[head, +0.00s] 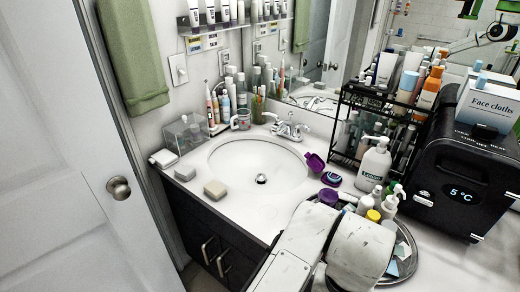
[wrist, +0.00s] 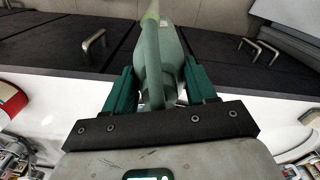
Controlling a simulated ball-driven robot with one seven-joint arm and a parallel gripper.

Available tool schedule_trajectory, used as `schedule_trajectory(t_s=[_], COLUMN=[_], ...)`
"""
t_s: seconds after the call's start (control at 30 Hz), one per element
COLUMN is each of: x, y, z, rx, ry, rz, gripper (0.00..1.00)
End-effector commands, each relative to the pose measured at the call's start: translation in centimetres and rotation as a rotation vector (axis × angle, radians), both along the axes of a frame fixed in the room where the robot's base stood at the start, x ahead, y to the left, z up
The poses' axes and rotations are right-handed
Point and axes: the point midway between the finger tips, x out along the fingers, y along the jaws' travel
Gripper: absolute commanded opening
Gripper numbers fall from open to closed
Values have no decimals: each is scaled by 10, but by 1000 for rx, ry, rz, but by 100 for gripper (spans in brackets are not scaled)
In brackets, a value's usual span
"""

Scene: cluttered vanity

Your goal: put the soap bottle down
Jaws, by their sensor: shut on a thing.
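The soap bottle (wrist: 152,60) is a pale green pump bottle in the wrist view. My gripper (wrist: 160,85) has its two teal fingers on either side of it, shut on it. The bottle's narrow end points up the picture, in front of the dark cabinet. I cannot tell whether it touches any surface. In the head view my white arm covers the lower middle, and the gripper and bottle are not visible there.
The white counter (head: 240,205) has bare room around the sink (head: 262,165), with a soap bar (head: 215,189) at its front. A lotion bottle (head: 374,165), a crowded round tray (head: 411,250) and a black cooler (head: 460,180) crowd the right. Cabinet handles (wrist: 92,40) protrude.

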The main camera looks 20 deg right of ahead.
Motion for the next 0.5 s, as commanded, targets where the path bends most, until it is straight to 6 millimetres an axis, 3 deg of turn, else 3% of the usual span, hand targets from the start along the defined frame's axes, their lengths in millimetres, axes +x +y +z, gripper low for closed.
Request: schedule_trajectory(t_s=[0.03,0.23,0.4,0.5], x=[11,55,83,94], y=[1,8,12,15], z=[-21,-92,-134,-149], rx=[-4,-3,-3,-2], ry=[7,6,4,1], rz=[87,382,562,631], gripper=[0,0,0,0])
